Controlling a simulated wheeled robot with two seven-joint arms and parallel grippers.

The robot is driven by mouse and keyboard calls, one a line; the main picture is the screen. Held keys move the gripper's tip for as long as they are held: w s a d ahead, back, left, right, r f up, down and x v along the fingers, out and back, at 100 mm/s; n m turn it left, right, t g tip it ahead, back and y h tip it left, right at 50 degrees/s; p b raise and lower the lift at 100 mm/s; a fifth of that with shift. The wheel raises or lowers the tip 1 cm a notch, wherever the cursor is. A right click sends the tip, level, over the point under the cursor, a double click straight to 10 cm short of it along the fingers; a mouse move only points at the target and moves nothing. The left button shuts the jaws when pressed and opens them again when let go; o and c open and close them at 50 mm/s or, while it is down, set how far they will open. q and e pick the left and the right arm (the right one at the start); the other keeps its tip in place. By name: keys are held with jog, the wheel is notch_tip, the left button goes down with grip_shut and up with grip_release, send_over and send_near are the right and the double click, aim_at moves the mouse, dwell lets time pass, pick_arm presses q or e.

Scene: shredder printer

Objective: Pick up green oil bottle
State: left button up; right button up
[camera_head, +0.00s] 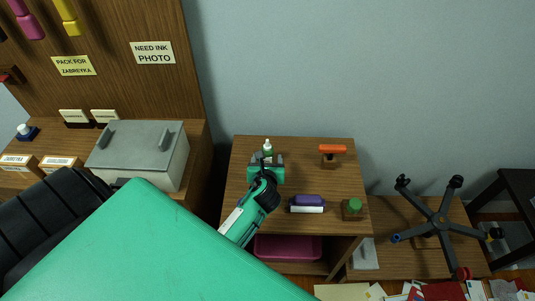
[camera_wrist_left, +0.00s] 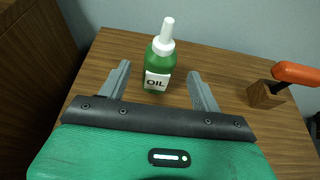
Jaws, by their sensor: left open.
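A green oil bottle (camera_wrist_left: 159,66) with a white nozzle and an "OIL" label stands upright on the small wooden table. In the head view only its top (camera_head: 267,147) shows, just beyond my left gripper (camera_head: 266,160), which hides the rest. In the left wrist view my left gripper (camera_wrist_left: 160,88) is open. Its two grey fingers point toward the bottle, one on each side, with gaps between them and the bottle. My right gripper is not in view.
On the table (camera_head: 240,185) stand an orange-handled item (camera_head: 332,150), a purple and white item (camera_head: 307,201) and a green-topped block (camera_head: 353,207). A grey printer-like box (camera_head: 140,152) stands at left. A pink bin (camera_head: 288,247) sits below the tabletop.

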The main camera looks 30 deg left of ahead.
aim_at(267, 155)
pick_arm(q)
jog(key=shift+x, duration=0.75)
jog(key=shift+w+a+f, duration=0.1)
jog(key=shift+w+a, duration=0.05)
jog(key=shift+w, duration=0.1)
jog(key=shift+w+a+f, duration=0.1)
jog(key=shift+w+a, duration=0.2)
jog(key=shift+w, duration=0.15)
jog(key=x, duration=0.3)
jog(key=shift+w+a+f, duration=0.1)
jog(key=shift+w+f, duration=0.05)
jog(key=shift+w, duration=0.05)
jog(key=shift+w+a+f, duration=0.15)
jog(key=shift+w+a, duration=0.05)
jog(key=shift+w, duration=0.1)
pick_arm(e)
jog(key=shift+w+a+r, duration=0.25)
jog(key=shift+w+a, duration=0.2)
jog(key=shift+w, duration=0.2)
pick_arm(q)
jog(key=c, duration=1.3)
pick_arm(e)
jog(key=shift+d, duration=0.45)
